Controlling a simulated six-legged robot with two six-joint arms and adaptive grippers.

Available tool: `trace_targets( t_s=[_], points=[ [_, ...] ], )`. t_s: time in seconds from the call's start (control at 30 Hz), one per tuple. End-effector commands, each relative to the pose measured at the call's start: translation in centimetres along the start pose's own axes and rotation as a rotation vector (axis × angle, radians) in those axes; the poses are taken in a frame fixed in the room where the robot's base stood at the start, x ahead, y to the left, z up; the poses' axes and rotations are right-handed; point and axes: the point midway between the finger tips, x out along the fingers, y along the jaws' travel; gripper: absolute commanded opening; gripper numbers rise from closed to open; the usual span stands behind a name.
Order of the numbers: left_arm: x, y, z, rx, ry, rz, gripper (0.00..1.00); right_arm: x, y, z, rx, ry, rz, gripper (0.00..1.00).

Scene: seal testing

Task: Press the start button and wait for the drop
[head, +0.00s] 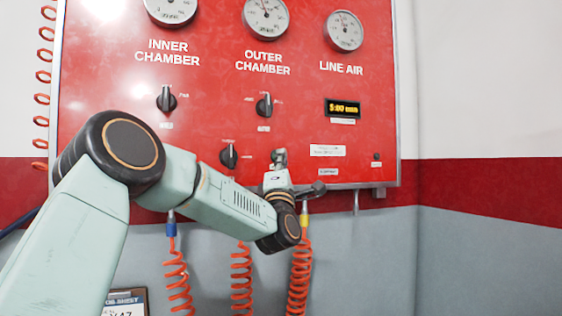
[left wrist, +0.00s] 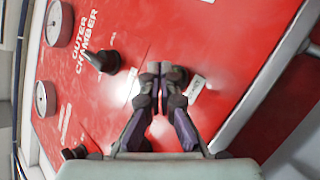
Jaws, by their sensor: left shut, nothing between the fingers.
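The red test panel (head: 110,60) faces me. A small display (head: 343,109) on it appears to read 5:00. My left gripper (head: 280,157) points at the lower middle of the panel, below the outer chamber knob (head: 265,105). In the left wrist view its fingers (left wrist: 160,80) are together and empty. Their tips are at or very near the panel; I cannot tell whether they touch. A dark round part (left wrist: 180,76) shows partly behind the tips, beside a white label (left wrist: 196,88). I cannot tell whether it is the start button. My right gripper is not in view.
Three gauges, including the line air gauge (head: 344,31), line the panel's top. Other knobs sit at the inner chamber knob (head: 166,98) and lower middle knob (head: 229,155). Orange coiled hoses (head: 300,270) hang below. A job sheet (head: 124,302) is at lower left.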

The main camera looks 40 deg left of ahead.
Motion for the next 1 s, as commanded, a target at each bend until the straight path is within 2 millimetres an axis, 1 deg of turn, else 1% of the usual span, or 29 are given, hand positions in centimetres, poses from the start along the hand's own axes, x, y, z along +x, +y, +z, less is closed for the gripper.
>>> trace_targets(
  t_s=[0.1, 0.6, 1.0],
  points=[
    [-0.9, 0.4, 0.6, -0.002, -0.003, 0.002, 0.0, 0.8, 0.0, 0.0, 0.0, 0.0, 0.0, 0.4],
    [-3.8, 2.5, 2.7, 0.0, -0.002, 0.001, 0.0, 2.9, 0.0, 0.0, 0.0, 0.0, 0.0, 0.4],
    [-4.0, 2.8, 2.9, 0.0, -0.001, 0.0, 0.0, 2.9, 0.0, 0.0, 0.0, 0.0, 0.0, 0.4]
  ],
)
